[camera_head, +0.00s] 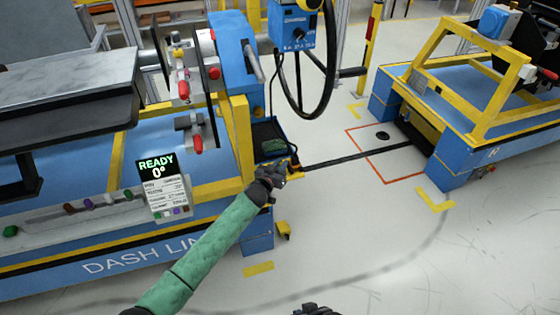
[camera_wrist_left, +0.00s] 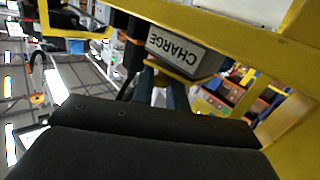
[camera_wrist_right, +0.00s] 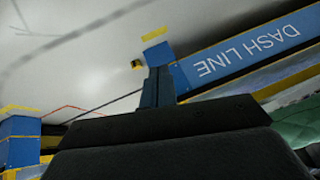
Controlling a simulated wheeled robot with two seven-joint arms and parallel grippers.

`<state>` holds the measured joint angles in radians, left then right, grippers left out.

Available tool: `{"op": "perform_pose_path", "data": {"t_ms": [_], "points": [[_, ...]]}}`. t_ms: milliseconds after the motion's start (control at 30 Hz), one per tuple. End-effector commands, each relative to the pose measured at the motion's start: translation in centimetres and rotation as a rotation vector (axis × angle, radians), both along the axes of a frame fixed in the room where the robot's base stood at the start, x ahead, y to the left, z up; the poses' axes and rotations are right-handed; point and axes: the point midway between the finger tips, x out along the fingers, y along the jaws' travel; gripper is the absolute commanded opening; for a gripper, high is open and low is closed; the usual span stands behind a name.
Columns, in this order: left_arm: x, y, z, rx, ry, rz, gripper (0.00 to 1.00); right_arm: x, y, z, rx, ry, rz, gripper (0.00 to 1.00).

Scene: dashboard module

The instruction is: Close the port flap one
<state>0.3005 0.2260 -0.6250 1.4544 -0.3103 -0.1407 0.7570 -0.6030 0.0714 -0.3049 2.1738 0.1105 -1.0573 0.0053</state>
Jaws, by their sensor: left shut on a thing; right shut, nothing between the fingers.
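My left gripper (camera_head: 277,180) is at the right end of the blue dash line, low beside the yellow post. In the left wrist view its fingers (camera_wrist_left: 162,88) reach up to a grey box marked CHARGE (camera_wrist_left: 178,55). The fingers are closed on a yellow part at the box's lower edge, which looks like the port flap (camera_wrist_left: 170,71); its exact angle is hard to tell. In the head view the gripper mostly hides this spot. My right gripper (camera_head: 317,309) is at the bottom edge, away from the dash line. Its fingers (camera_wrist_right: 158,85) are shut and empty.
A steering wheel (camera_head: 304,70) hangs above and right of the left gripper. A display (camera_head: 157,170) reads READY 0°. A black floor strip (camera_head: 350,157) runs right to another blue and yellow stand (camera_head: 480,90). The floor at lower right is clear.

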Motion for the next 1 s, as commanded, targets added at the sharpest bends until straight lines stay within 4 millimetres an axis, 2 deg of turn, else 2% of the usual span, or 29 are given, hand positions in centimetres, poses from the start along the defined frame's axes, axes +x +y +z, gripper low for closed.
{"op": "perform_pose_path", "data": {"t_ms": [33,200,300,400,533,833,867,900,933,1000], "points": [[0.0,0.0,0.4,0.014,0.004,0.0,0.0,0.0,-0.1,2.0,-0.002,0.008,0.005,0.0],[0.1,-0.2,0.2,0.064,0.022,0.0,0.0,-0.7,-0.8,7.0,-0.019,0.053,0.018,0.0],[0.1,-0.2,0.0,0.094,0.031,0.001,0.0,-1.1,-1.4,9.3,-0.032,0.078,0.023,0.0],[0.1,-0.3,-0.2,0.117,0.038,0.0,0.0,-1.5,-1.9,10.7,-0.043,0.098,0.025,0.0],[0.1,-0.3,-0.4,0.131,0.042,0.0,0.0,-1.7,-2.2,11.5,-0.051,0.111,0.026,0.0],[0.1,-0.3,-0.5,0.133,0.042,0.0,0.0,-1.8,-2.2,11.5,-0.051,0.112,0.026,0.0],[0.1,-0.3,-0.6,0.133,0.042,0.0,0.21,-1.8,-2.2,11.5,-0.051,0.112,0.026,0.0],[0.1,-0.3,-0.6,0.133,0.042,0.0,0.29,-1.8,-2.2,11.5,-0.051,0.112,0.026,0.0],[0.1,-0.3,-0.6,0.133,0.043,0.0,0.34,-1.8,-2.2,11.5,-0.051,0.112,0.026,0.0],[0.1,-0.3,-0.6,0.133,0.043,0.0,0.36,-1.8,-2.3,11.5,-0.051,0.112,0.026,0.0]]}}
